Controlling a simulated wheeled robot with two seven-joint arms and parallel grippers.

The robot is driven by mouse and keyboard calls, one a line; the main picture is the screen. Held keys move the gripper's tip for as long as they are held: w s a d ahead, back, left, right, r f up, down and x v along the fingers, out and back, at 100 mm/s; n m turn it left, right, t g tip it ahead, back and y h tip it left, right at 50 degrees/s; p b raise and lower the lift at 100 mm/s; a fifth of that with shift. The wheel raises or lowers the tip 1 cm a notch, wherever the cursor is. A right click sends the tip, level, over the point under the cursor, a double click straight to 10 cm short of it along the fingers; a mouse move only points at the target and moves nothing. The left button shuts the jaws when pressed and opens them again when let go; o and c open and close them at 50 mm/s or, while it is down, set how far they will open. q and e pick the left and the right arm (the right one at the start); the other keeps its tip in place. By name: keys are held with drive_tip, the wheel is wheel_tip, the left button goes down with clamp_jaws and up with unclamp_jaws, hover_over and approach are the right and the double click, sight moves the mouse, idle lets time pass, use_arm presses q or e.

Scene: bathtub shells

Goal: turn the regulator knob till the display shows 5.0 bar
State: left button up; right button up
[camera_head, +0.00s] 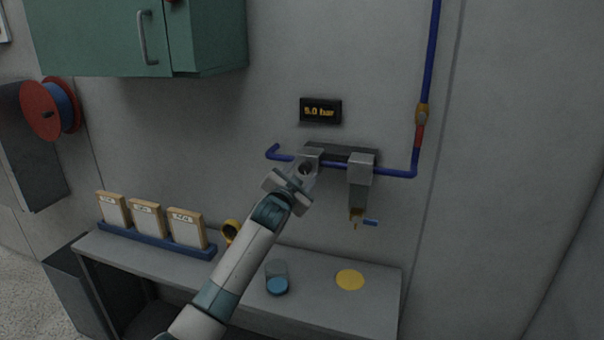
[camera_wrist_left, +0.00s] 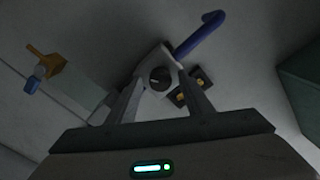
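The display (camera_head: 321,111) on the wall has amber text that looks like 5.0 bar, though its first digit is blurred. In the left wrist view the display (camera_wrist_left: 201,77) is partly covered by a finger. The dark round regulator knob (camera_wrist_left: 160,78) sits on a pale block on the blue pipe. My left gripper (camera_head: 307,174) is at this block in the head view and hides part of it. In the left wrist view my left gripper (camera_wrist_left: 160,84) has its fingers apart, one on each side of the knob, with gaps showing. My right gripper is out of view.
A tap (camera_head: 357,214) with a blue lever hangs right of the regulator. Below, the bench (camera_head: 320,306) bears a glass with blue contents (camera_head: 277,279), a yellow disc (camera_head: 350,280) and a blue rack (camera_head: 150,238) of cards. A green cabinet (camera_head: 95,40) hangs upper left.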

use_arm(q)
drive_tip(key=shift+s, duration=0.1)
idle(0.3)
drive_tip(key=shift+s+a+b, duration=0.25)
drive_tip(key=shift+s+b, duration=0.1)
drive_tip(key=shift+s, duration=0.3)
drive_tip(key=b+v, duration=0.5)
drive_tip(key=v, duration=1)
drive_tip(key=shift+s, duration=0.35)
drive_tip(key=shift+a, duration=0.1)
